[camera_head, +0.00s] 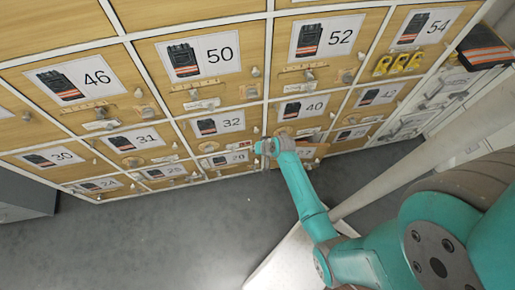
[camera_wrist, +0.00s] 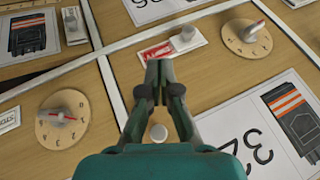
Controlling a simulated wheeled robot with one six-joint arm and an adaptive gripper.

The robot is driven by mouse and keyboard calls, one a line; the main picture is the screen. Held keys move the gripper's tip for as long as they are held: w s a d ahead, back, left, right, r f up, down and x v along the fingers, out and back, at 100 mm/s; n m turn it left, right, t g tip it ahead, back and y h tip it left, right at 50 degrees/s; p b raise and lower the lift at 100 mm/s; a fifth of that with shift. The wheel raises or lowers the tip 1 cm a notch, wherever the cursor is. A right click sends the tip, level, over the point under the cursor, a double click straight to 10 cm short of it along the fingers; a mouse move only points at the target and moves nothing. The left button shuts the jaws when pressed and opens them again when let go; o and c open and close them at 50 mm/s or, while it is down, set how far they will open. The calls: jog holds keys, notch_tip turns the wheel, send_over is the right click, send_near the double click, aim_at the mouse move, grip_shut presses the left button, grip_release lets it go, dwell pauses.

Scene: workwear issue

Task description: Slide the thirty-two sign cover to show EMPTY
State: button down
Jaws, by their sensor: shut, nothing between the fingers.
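The number 32 label (camera_head: 221,124) is on a wooden door in the middle of the locker wall. In the wrist view that label (camera_wrist: 245,145) is upside down at lower right. The door's sign (camera_wrist: 158,52) is at upper middle there, with red and white showing on its left part. Its pale cover with a raised knob (camera_wrist: 185,38) sits at the right part. The lettering is too small to read surely. My gripper (camera_wrist: 158,68) is shut and empty, its tips beside the sign's red part; contact cannot be told. In the head view my gripper (camera_head: 266,147) hides part of the doors.
A round dial (camera_wrist: 247,38) is right of the sign, and another dial (camera_wrist: 62,118) is on the neighbouring door. A round white knob (camera_wrist: 158,132) shows below my fingers. Yellow items (camera_head: 397,64) hang at upper right. Grey floor (camera_head: 180,235) is open in front.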

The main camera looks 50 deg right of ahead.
jog(key=shift+v, duration=1.35)
